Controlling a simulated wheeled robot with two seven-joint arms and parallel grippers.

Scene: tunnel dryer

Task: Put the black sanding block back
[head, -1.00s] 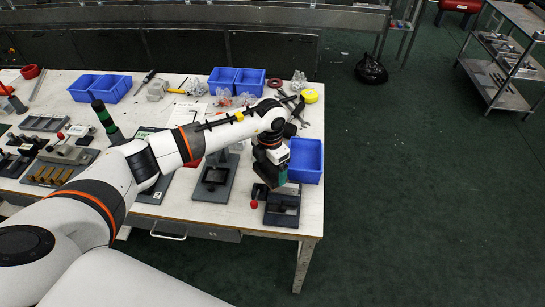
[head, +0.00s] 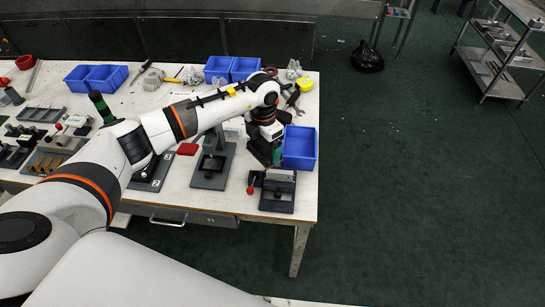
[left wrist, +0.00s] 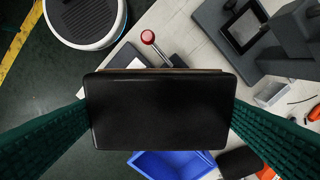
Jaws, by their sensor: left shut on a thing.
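My left gripper (head: 270,160) is shut on the black sanding block and holds it above the right end of the table. In the left wrist view the black sanding block (left wrist: 158,112) is a wide dark slab between the two green fingers, with a thin brown edge at its far side. It hides much of what lies below. A dark fixture (head: 277,203) with a red-knobbed lever (head: 250,190) stands at the table's front right corner, in front of the gripper. The red knob also shows in the left wrist view (left wrist: 148,37). My right gripper is not in view.
A blue bin (head: 299,160) stands just right of the gripper. A grey stand (head: 212,180) is to its left. Blue bins, wrenches and a yellow tape roll (head: 305,84) lie at the back. The floor right of the table (head: 430,190) is clear.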

